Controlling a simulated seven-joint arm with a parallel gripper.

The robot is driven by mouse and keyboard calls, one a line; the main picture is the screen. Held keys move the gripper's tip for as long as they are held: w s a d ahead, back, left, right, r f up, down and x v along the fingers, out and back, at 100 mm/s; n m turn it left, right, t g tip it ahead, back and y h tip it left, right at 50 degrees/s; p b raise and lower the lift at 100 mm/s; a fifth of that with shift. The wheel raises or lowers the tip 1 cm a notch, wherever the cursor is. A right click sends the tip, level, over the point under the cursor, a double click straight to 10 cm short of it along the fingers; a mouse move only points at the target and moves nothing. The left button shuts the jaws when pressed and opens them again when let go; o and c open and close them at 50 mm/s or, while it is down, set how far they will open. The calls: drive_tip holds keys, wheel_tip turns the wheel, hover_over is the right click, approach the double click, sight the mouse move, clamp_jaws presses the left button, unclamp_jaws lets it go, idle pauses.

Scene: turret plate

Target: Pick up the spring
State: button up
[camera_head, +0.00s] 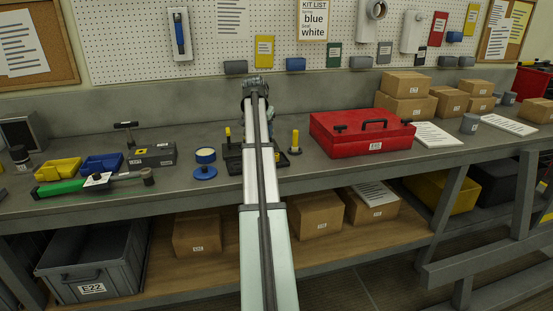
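I cannot make out a spring anywhere in this view. My arm reaches up the middle of the picture, over a dark tray (232,151) on the bench. The end of my arm is above and behind the tray. My gripper's fingers are hidden behind my own arm links, so I cannot see whether they are open or hold anything. A yellow-topped post (294,141) stands at the tray's right side, and another yellow-topped post (228,135) stands at its left. Much of the tray's middle is hidden by my arm.
A red toolbox (345,145) stands to the right.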

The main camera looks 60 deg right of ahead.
drive_tip(key=s, duration=0.2)
hover_over(276, 154)
drive_tip(key=a, duration=0.2)
drive_tip(key=f, duration=0.7)
drive_tip(key=shift+d+f, duration=0.2)
drive_tip(key=shift+f, duration=0.1)
drive_tip(key=shift+a+x, duration=0.2)
drive_tip(key=shift+x, duration=1.1)
drive_tip(key=shift+a+x, duration=0.15)
drive_tip(key=shift+x, duration=1.15)
drive_tip(key=shift+s+f, duration=0.15)
drive_tip(key=shift+s, duration=0.1)
drive_tip(key=shift+c, duration=0.2)
clamp_jaws()
